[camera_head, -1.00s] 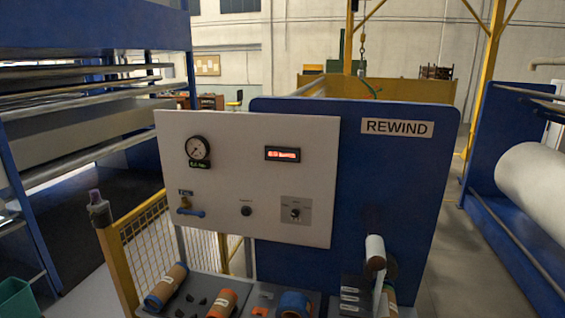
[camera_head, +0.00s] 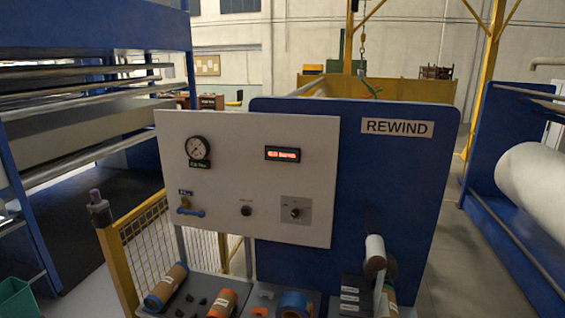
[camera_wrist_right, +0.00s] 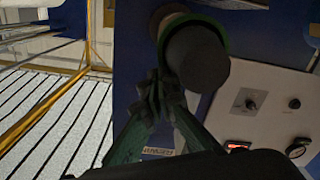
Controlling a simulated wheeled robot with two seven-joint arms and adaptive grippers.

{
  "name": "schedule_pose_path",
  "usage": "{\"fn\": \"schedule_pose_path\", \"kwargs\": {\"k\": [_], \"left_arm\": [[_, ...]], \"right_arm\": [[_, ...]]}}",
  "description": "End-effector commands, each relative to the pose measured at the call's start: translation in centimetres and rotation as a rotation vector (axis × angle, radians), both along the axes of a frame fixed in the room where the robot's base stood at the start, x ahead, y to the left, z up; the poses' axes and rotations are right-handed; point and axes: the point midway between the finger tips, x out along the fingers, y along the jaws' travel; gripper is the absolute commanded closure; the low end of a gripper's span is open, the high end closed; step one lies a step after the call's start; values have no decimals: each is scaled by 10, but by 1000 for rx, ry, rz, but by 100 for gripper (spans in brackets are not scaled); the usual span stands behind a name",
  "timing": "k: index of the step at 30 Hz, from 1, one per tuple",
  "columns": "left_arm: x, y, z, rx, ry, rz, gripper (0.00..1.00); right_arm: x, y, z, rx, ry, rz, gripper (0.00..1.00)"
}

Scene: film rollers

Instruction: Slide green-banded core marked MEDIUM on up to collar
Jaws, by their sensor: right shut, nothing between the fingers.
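In the right wrist view a core with a green band (camera_wrist_right: 224,33) sits around or in line with a dark round cylinder (camera_wrist_right: 197,56) whose end faces the camera. I cannot read any MEDIUM marking or see a collar. My right gripper (camera_wrist_right: 155,88) is shut and empty, its fingertips just beside the dark cylinder; contact cannot be told. In the head view a pale cylinder with a brownish end (camera_head: 375,249) stands in front of the blue REWIND panel (camera_head: 410,170). Neither gripper can be made out there.
A tray below the white control panel (camera_head: 240,225) holds an orange core with a blue band (camera_head: 167,286), a core with an orange band (camera_head: 222,304) and a blue ring (camera_head: 293,304). Labelled dark blocks (camera_head: 352,293) stand at right. A yellow mesh guard (camera_head: 145,240) is at left.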

Motion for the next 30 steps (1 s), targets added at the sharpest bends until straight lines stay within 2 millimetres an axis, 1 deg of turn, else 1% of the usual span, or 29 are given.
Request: {"fn": "schedule_pose_path", "kwargs": {"k": [19,30], "left_arm": [[1,0,0,0,-1,0,19],[1,0,-1,0,-1,0,19]], "right_arm": [[1,0,0,0,0,0,100],[10,-2,0,1,-1,0,100]]}}
